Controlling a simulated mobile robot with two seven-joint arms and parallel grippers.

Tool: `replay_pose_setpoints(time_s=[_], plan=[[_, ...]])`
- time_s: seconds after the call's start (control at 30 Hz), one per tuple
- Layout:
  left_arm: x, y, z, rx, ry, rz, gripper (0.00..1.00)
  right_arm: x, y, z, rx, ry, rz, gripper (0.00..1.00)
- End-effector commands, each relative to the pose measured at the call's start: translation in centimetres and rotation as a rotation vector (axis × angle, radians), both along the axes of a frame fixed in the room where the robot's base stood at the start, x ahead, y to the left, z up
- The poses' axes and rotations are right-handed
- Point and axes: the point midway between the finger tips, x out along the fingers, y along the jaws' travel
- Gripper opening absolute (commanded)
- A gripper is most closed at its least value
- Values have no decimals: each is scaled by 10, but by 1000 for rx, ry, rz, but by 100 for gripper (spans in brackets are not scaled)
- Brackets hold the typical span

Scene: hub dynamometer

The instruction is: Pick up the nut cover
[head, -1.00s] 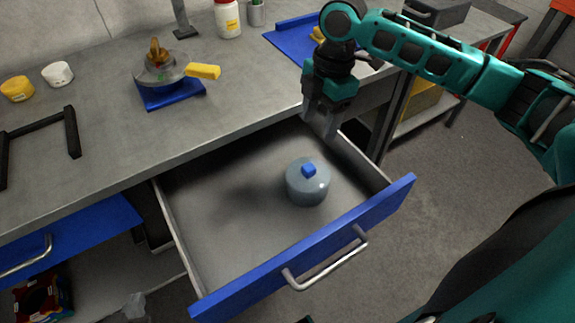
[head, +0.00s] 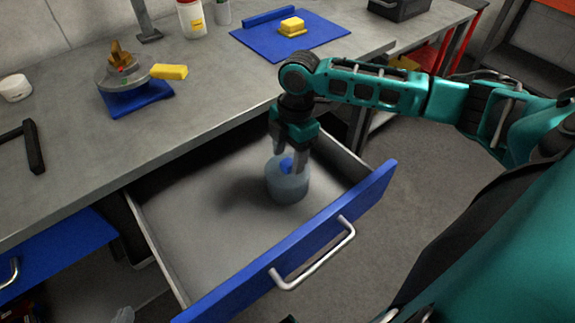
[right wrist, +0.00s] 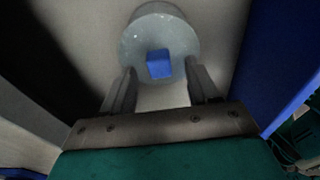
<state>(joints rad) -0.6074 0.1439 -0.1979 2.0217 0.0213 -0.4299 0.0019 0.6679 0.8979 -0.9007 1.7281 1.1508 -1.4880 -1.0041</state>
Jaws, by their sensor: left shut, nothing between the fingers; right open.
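The nut cover (head: 287,186) is a grey-blue cylinder with a blue square knob on top. It stands upright in the open drawer (head: 200,245), toward the right side. My right gripper (head: 290,160) is open, pointing down just above the cover, with its fingers around the knob's position. In the right wrist view, the cover (right wrist: 140,42) and its blue knob (right wrist: 159,64) lie ahead of the open fingertips (right wrist: 160,76), the knob roughly centred between them. I cannot tell whether the fingers touch it.
The drawer's blue front (head: 300,240) with its handle (head: 315,258) and its side walls border the cover. The workbench (head: 200,90) overhangs behind. On it are a hub piece on a blue stand (head: 140,98), a blue mat (head: 290,42) and a white bottle (head: 191,20).

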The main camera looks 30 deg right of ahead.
Motion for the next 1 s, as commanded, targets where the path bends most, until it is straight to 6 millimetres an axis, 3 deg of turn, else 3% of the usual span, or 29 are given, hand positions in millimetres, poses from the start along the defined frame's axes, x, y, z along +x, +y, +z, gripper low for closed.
replay_pose_setpoints(time_s=[0.1, 0.33, 0.9, 1.0], plan=[[2, -4, 1, -4, -3, -8, 0, 0, 2, -14, 0, -1, 1, 60], [4, -4, 5, -4, -13, -11, 0, 0, 2, -14, 0, -2, 1, 59], [5, 0, 3, 2, -11, -6, 0, 0, 2, -14, 0, -1, 1, 4], [4, 0, 3, 2, -11, -5, 0, 0, 2, -14, 0, -1, 1, 0]])
